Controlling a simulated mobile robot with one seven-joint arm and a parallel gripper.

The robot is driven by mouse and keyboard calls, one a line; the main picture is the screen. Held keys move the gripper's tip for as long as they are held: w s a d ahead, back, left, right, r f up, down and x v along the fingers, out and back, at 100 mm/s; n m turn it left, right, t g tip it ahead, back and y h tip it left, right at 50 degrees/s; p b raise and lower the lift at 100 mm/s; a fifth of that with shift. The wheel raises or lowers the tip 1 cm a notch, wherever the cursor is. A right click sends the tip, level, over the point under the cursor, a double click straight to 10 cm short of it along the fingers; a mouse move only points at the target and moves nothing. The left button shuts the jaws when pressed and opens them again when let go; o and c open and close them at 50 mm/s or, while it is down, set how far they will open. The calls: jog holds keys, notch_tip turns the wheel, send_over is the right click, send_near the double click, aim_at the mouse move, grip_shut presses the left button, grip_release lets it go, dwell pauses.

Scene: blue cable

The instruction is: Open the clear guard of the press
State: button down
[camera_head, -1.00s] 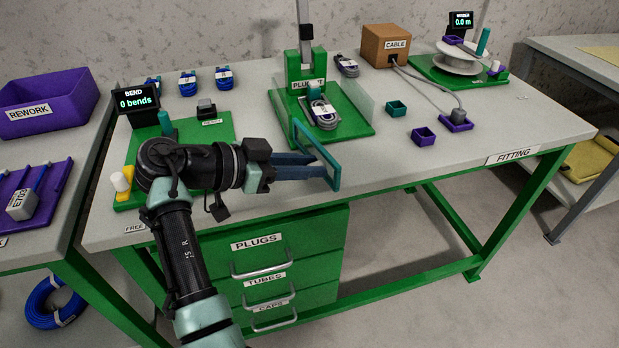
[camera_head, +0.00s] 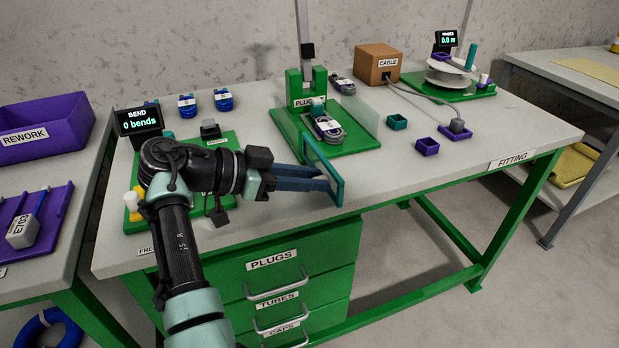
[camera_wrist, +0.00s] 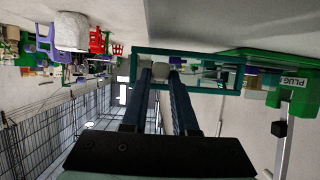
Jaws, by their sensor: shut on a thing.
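The press (camera_head: 292,92) is a green stand on a green base on the bench, with a bundled cable (camera_head: 326,126) at it. The clear guard (camera_head: 341,191) is a teal-framed panel standing out from the front of the press base, swung toward the bench's front edge. My gripper (camera_head: 329,186) reaches in from the left, its blue fingers at the guard's near end. In the wrist view, the fingers close on a pale knob (camera_wrist: 160,74) beside the teal frame (camera_wrist: 203,54). The fingers partly hide the knob, and the head view does not show it.
A green bend fixture (camera_head: 135,205) lies under my arm. Right of the press are a fixed clear side panel (camera_head: 366,118), a teal bin (camera_head: 397,122) and a purple bin (camera_head: 426,145). The bench (camera_head: 400,180) is clear in front of these bins.

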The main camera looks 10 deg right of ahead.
jog(key=c, duration=0.7)
grip_release()
jog(key=p+v, duration=0.2)
jog(key=v, duration=1.1)
jog(key=shift+w+d, duration=0.1)
jog(key=shift+w, duration=0.05)
